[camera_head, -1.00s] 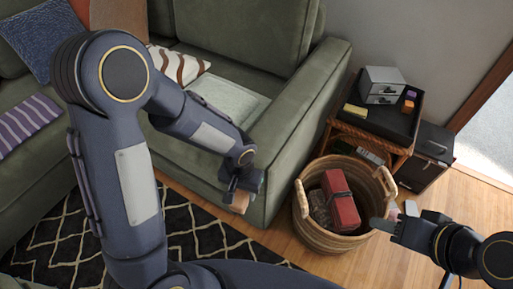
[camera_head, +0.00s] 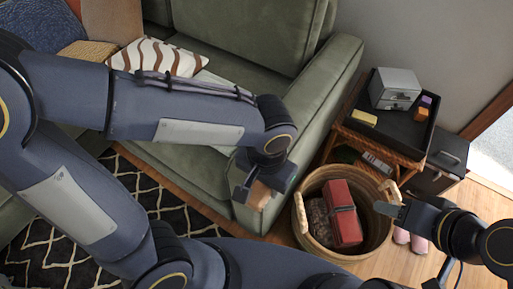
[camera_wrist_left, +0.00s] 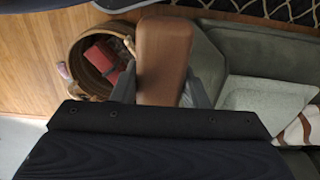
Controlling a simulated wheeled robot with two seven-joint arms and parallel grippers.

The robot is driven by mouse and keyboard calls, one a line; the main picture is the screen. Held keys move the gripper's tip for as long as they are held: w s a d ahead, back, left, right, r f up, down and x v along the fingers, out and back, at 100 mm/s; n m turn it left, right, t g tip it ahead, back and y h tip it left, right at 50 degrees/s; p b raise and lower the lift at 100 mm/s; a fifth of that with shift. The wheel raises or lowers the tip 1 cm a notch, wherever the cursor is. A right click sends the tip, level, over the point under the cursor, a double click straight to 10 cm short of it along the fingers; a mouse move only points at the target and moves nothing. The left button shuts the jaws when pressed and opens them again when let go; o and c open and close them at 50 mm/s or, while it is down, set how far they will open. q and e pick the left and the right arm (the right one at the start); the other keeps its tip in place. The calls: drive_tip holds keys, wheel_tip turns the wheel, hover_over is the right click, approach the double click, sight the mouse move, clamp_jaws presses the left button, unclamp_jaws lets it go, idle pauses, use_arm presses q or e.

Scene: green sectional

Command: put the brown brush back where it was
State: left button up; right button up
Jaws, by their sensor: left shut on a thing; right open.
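My left gripper (camera_head: 258,193) is shut on the brown brush (camera_head: 259,196), in front of the sofa's arm end and left of the basket. In the left wrist view the brush (camera_wrist_left: 164,55) shows as a smooth brown block between the two fingers; whether it has bristles is hidden. My right gripper (camera_head: 388,205) is open and empty by the right rim of the woven basket (camera_head: 301,212). The basket holds a red box-like thing (camera_head: 342,205) and a dark patterned thing (camera_head: 318,219). The basket also shows in the left wrist view (camera_wrist_left: 78,58).
A wicker side table (camera_head: 411,150) bears a dark tray (camera_head: 401,133) with a grey drawer box (camera_head: 394,88), a yellow block (camera_head: 363,117) and small orange and purple blocks. A black box (camera_head: 446,156) stands beside it. The green sofa (camera_head: 325,100) is behind my left arm. Pink slippers (camera_head: 410,238) lie right of the basket.

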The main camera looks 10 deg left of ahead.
use_arm(q)
drive_tip(key=w+a+f, duration=0.2)
drive_tip(key=w+f, duration=0.1)
drive_tip(key=w, duration=0.1)
drive_tip(key=w+a+f+b, duration=0.1)
drive_tip(key=w+a+f, duration=0.1)
drive_tip(key=w+f, duration=0.1)
drive_tip(key=w+a+f, duration=0.2)
drive_tip(key=w+f, duration=0.1)
drive_tip(key=w, duration=0.2)
drive_tip(key=shift+w+a+f+b, duration=0.1)
drive_tip(key=shift+w+b, duration=0.2)
drive_tip(key=shift+w, duration=0.05)
drive_tip(key=shift+w+a+f, duration=0.1)
drive_tip(key=shift+w+f, duration=0.05)
drive_tip(key=shift+f, duration=0.15)
drive_tip(key=shift+w+f+b, duration=0.15)
drive_tip(key=shift+f+b, duration=0.2)
drive_tip(key=shift+f, duration=1.25)
use_arm(e)
drive_tip(key=shift+w+f, duration=0.2)
drive_tip(key=shift+f, duration=0.35)
drive_tip(key=shift+w+f, duration=0.15)
drive_tip(key=shift+f, duration=0.4)
use_arm(q)
drive_tip(key=shift+f, duration=0.2)
drive_tip(key=o, duration=1.2)
use_arm(e)
drive_tip(key=shift+f, duration=0.15)
